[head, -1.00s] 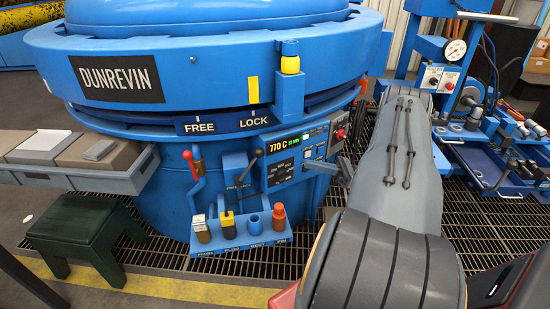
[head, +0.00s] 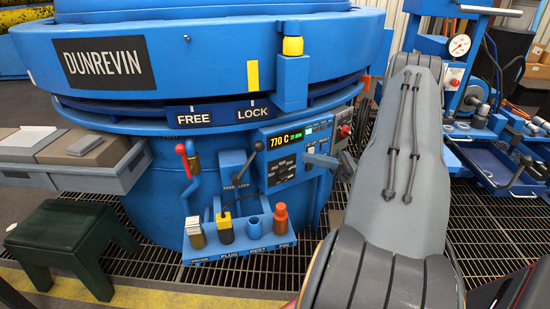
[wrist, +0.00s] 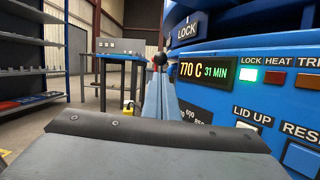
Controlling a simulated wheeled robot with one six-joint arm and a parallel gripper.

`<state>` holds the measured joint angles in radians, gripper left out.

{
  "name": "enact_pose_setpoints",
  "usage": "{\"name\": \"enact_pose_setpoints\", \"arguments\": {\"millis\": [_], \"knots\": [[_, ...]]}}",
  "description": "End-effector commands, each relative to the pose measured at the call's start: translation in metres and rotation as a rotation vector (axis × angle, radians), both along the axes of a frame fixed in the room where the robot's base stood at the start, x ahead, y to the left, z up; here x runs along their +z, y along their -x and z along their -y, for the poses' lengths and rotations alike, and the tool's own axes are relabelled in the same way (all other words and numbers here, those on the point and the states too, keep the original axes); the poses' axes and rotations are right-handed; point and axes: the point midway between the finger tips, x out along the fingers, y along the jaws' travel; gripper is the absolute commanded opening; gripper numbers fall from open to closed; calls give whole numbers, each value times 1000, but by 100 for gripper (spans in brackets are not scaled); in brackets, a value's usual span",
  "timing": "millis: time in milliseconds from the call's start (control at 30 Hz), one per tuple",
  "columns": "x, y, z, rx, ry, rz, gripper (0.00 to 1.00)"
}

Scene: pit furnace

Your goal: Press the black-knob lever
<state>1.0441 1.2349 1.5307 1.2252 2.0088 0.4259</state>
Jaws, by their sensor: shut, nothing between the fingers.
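The black-knob lever (head: 246,164) slants up to the right from a blue bracket on the furnace front, left of the display panel. Its round black knob (head: 258,146) is near the panel's upper left corner. A dark ball that looks like this knob (wrist: 160,59) shows in the wrist view, beyond the panel edge. In the wrist view a grey body of mine fills the bottom; the fingertips are not clear.
A red-handled lever (head: 186,163) stands left of the black-knob lever. Below is a blue shelf (head: 240,250) with several coloured holders. The display panel (head: 290,160) has several buttons. A grey tray (head: 110,180) juts out at left above a green stool (head: 65,235).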

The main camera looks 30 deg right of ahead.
Motion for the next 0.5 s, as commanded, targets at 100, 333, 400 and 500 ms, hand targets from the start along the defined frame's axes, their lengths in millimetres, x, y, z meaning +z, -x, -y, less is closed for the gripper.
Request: {"name": "enact_pose_setpoints", "arguments": {"millis": [100, 333, 400, 500], "knots": [[-2, -2, -4, 1, 1, 1, 0], [15, -26, -44, 3, -1, 1, 0], [19, -33, -55, 4, -1, 1, 0], [24, -42, -69, 4, -1, 0, 0]]}}
